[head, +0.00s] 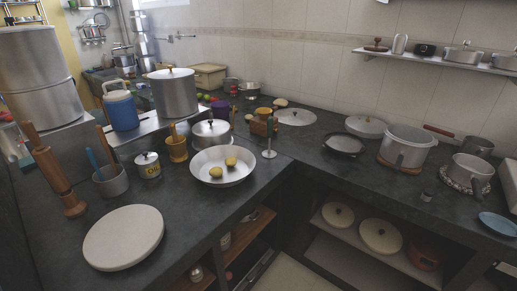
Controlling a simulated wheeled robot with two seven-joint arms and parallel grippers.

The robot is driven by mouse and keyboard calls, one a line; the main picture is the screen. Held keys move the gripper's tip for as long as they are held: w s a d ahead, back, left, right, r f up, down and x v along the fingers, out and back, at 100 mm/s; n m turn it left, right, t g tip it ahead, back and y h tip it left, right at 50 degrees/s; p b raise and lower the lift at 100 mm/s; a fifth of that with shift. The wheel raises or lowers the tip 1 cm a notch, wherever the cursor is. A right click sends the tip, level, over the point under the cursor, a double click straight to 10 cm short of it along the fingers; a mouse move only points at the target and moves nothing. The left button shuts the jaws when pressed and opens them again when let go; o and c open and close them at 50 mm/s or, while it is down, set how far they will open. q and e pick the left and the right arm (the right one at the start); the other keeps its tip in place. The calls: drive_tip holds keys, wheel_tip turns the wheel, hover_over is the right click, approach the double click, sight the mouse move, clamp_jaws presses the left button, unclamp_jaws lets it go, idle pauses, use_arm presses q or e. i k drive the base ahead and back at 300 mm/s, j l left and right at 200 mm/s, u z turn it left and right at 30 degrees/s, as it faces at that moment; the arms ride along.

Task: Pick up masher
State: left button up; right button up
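A tall turned wooden tool (58,175), the likeliest masher, stands on its wide round foot at the left end of the dark counter. It leans slightly to the left. It stands just left of a grey cup (111,183) holding a blue-handled utensil and a wooden one. A small metal upright tool (269,141) with a round foot stands right of the pan of potatoes; I cannot tell whether it is a masher too. Neither of my grippers shows in the head view.
A round white board (124,237) lies in front of the wooden tool. A wide pan (222,177) with two potatoes, a wooden mortar (177,149) and a lidded white tin (148,165) stand nearby. Bare counter (190,215) lies right of the board.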

sight(269, 153)
drive_tip(key=i+l+u, duration=0.65)
drive_tip(key=i+l, duration=0.15)
drive_tip(key=l, duration=0.15)
drive_tip(key=i+l+u, duration=0.2)
drive_tip(key=l, duration=0.2)
drive_tip(key=i+l+u, duration=0.2)
drive_tip(key=l, duration=0.25)
